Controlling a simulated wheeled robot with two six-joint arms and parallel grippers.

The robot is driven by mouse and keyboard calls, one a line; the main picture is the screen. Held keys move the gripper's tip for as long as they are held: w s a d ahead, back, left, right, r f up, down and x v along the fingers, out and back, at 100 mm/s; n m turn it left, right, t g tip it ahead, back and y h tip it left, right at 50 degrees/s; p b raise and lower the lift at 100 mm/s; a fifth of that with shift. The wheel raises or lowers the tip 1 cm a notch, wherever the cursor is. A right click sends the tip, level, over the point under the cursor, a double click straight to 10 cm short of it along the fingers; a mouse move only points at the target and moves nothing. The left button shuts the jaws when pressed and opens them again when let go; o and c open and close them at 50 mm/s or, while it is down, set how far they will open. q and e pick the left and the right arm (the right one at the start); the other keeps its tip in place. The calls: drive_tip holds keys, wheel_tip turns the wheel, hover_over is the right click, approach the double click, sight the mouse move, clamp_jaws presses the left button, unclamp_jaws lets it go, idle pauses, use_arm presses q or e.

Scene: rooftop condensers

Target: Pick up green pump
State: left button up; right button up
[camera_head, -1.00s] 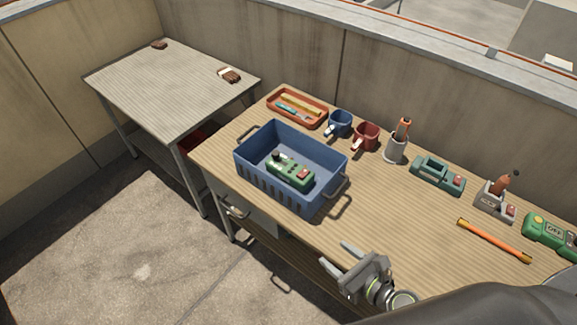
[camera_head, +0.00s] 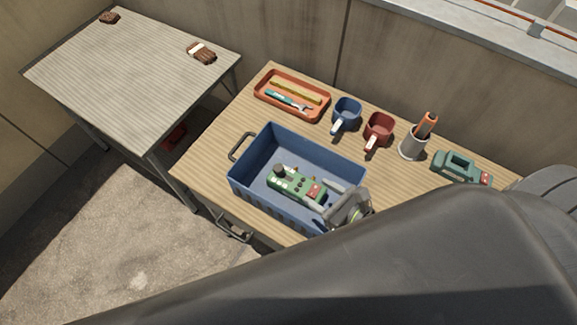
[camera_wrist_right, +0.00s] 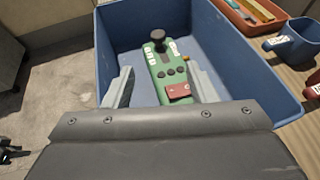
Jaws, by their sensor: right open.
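The green pump (camera_head: 290,184) lies in the blue bin (camera_head: 245,188) on the workbench. It has a black knob at one end and a red patch at the other. My right gripper (camera_head: 317,194) is open and over the bin's right part, at the pump's red end. In the right wrist view its two fingers (camera_wrist_right: 158,67) show on either side of the pump (camera_wrist_right: 167,68), with the red patch between them. I cannot tell how far above the pump the fingertips are. My left gripper is not in view.
An orange tray (camera_head: 265,91), a blue mug (camera_head: 346,113), a red mug (camera_head: 379,130) and a grey holder (camera_head: 412,148) stand behind the bin. A teal tool (camera_head: 458,168) lies to the right. A side table (camera_head: 130,75) is at left. My arm hides the front right.

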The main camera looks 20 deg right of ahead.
sight(282, 171)
drive_tip(key=p+x, duration=0.1)
drive_tip(key=x, duration=0.3)
drive_tip(key=shift+w+a+r, duration=0.1)
drive_tip(key=shift+w+a, duration=0.05)
drive_tip(key=shift+a, duration=0.15)
drive_tip(key=x, duration=0.3)
drive_tip(key=shift+w, duration=0.25)
drive_tip(key=x, duration=0.4)
drive_tip(key=shift+s, duration=0.1)
drive_tip(key=x, duration=0.4)
drive_tip(key=shift+f, duration=0.35)
drive_tip(key=shift+w+a+f, duration=0.2)
drive_tip(key=shift+w+a, duration=0.05)
drive_tip(key=shift+w, duration=0.2)
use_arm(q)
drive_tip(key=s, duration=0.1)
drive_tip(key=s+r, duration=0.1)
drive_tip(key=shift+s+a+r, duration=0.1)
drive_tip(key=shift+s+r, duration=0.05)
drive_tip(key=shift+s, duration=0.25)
use_arm(e)
drive_tip(key=shift+c, duration=0.3)
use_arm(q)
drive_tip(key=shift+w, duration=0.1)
use_arm(e)
clamp_jaws()
